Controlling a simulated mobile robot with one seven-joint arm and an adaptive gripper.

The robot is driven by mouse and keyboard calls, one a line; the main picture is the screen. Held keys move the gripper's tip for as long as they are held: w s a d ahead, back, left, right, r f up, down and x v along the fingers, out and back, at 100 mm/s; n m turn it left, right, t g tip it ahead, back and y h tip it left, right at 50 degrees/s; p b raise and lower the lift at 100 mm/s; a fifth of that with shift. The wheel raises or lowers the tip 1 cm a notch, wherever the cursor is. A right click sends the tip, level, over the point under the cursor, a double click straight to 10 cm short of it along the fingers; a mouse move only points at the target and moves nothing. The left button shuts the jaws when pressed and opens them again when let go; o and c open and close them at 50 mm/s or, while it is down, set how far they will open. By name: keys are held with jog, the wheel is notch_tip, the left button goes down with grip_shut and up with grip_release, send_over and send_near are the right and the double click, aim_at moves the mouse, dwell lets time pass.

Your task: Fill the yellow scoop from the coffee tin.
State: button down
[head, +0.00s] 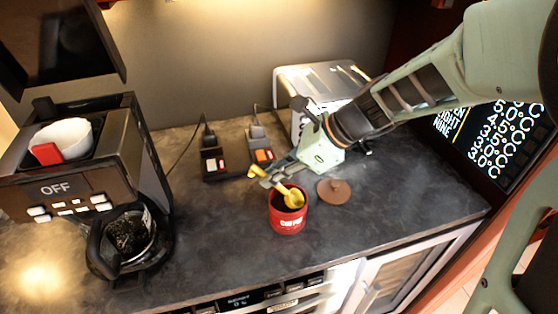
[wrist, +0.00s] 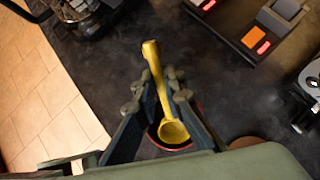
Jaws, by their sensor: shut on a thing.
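The red coffee tin (head: 287,219) stands open on the dark counter, and its rim (wrist: 198,112) shows partly behind my gripper in the wrist view. The yellow scoop (head: 293,200) is tilted with its bowl at the tin's mouth; in the wrist view its bowl (wrist: 174,131) lies over the dark opening. My gripper (head: 272,176) is shut on the scoop's handle, just above and left of the tin. I cannot tell whether the bowl holds coffee or touches the contents. A round brown lid (head: 334,191) lies on the counter right of the tin.
A coffee maker (head: 75,190) with a glass carafe (head: 130,235) stands at the left. Two small switch boxes (head: 213,163) with cords and a toaster (head: 318,85) stand behind the tin. The counter between carafe and tin is clear, and its front edge is close.

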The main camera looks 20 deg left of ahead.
jog(key=shift+f+b, duration=0.95)
jog(key=shift+f, duration=0.65)
jog(key=shift+a+f+h+p, duration=0.1)
jog(key=shift+a+h+p, duration=0.5)
jog(key=shift+p, duration=1.8)
jog(key=shift+s+f+h+p, duration=0.1)
jog(key=shift+f+h+p, duration=0.5)
jog(key=shift+p, duration=1.6)
jog(key=shift+r+h+p, duration=0.3)
jog(key=shift+r+p, duration=0.2)
jog(key=shift+r, duration=0.05)
jog(key=shift+a+r+p, duration=0.15)
jog(key=shift+r+p, duration=0.15)
jog(key=shift+p, duration=0.2)
jog(key=shift+a+r+h+p, duration=0.15)
jog(key=shift+r+h+p, duration=0.4)
jog(key=shift+p, duration=0.45)
